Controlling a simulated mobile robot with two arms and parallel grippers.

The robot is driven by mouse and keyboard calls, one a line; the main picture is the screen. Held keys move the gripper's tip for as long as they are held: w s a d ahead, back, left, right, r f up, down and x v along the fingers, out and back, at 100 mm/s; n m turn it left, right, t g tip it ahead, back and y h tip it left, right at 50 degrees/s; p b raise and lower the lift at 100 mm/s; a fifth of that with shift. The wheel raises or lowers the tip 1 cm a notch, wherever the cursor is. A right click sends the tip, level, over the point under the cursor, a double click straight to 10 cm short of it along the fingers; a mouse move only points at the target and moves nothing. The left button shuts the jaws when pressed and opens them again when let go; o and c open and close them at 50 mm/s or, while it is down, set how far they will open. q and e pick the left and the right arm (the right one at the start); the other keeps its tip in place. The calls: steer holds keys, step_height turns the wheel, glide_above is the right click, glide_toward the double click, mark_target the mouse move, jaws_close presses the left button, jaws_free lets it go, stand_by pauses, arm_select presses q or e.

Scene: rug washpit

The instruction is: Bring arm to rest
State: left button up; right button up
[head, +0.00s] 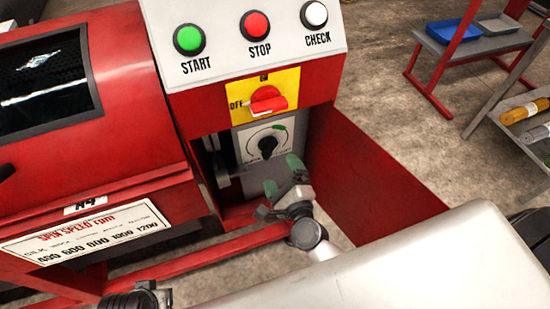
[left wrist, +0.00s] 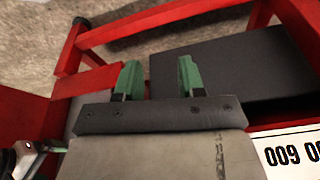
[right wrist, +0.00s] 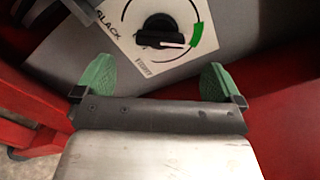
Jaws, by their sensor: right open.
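My right gripper (head: 283,176) is open and empty, just below the black knob (head: 267,145) on the machine's front. In the right wrist view its green fingertips (right wrist: 157,84) stand wide apart, with the knob (right wrist: 162,33) beyond and between them, not touched. The knob's white pointer faces right, towards the green mark on its scale. My left gripper (left wrist: 158,80) is open and empty in the left wrist view, its fingers over a dark panel and the floor. In the head view, a dark part of my left arm shows at the bottom left.
The red machine has START (head: 190,39), STOP (head: 255,26) and CHECK (head: 314,14) buttons and a red switch (head: 267,99) on yellow. A red side panel (head: 365,175) flanks my right gripper. A shelf (head: 530,110) with rolls stands right, before open floor.

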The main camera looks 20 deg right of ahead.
arm_select(q)
steer(key=shift+w+r, duration=0.15)
steer(key=shift+r, duration=0.4)
arm_select(e)
steer(key=shift+s, duration=1.15)
arm_select(q)
steer(key=shift+f, duration=0.15)
